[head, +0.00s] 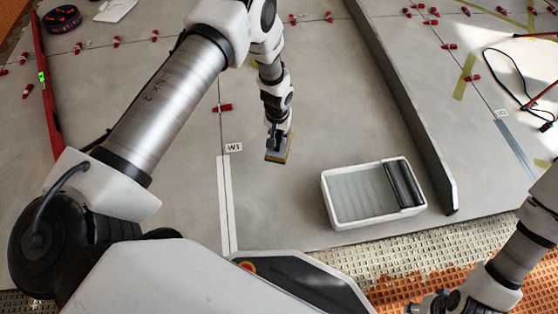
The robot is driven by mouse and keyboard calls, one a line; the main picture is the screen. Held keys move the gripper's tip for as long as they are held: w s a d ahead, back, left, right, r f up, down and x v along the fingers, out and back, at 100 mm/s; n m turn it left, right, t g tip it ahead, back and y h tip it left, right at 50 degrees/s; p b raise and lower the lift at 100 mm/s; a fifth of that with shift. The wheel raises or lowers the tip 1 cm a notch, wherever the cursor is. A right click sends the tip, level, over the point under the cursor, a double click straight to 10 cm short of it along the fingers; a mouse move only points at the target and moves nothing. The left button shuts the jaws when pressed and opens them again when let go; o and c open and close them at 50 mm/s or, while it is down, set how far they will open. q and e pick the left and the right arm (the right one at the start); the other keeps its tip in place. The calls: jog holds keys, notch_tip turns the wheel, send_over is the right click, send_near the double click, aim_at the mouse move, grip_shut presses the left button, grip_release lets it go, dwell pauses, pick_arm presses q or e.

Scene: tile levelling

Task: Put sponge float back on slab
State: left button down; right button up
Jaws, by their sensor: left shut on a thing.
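My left gripper (277,143) is shut on the sponge float (277,157), a small grey block with a yellowish edge. The float is at or just above the grey slab (310,110), right of the "W1" label; I cannot tell whether it touches. The gripper covers the float's handle. My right gripper (428,304) is at the bottom edge, partly cut off, and its fingers cannot be made out.
A white wash tub (340,213) with water and a dark roller stands right of the float. A long dark upright edge (415,130) runs behind it. Red clips (222,108) sit along the joints. A red level (47,85) lies at left. Slab between float and tub is clear.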

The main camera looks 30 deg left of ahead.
pick_arm(q)
notch_tip(320, 180, down, 10)
jog(key=b, duration=0.5)
jog(key=shift+f, duration=0.1)
jog(key=shift+r, duration=0.2)
jog(key=shift+f, duration=0.1)
jog(key=c, duration=1.4)
grip_release()
jog(key=shift+f, duration=0.1)
jog(key=o, duration=0.4)
